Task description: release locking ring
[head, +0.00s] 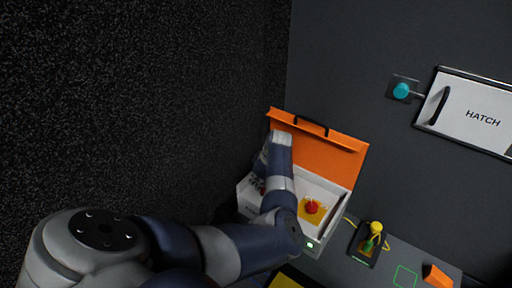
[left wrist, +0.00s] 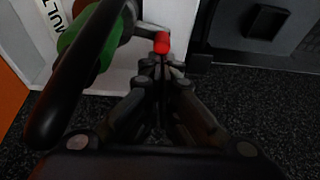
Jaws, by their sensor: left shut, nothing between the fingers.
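In the left wrist view, a green rounded part (left wrist: 92,45) lies partly behind a black curved bar (left wrist: 75,85). It looks like the locking ring, but I cannot be sure. A grey lever (left wrist: 145,30) extends right from it and ends in a red tip (left wrist: 161,43). My left gripper (left wrist: 163,62) is shut and empty, its fingertips just below the red tip in the picture; I cannot tell whether they touch it. In the head view my left arm reaches over the open white case (head: 325,190) and hides part of its inside. My right gripper is not in view.
The case has a raised orange lid (head: 340,150) and a red button (head: 312,207). To its right are a yellow-topped part (head: 376,228) on a dark plate and an orange block (head: 437,276). A white hatch (head: 470,115) and a cyan knob (head: 401,90) are on the grey wall.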

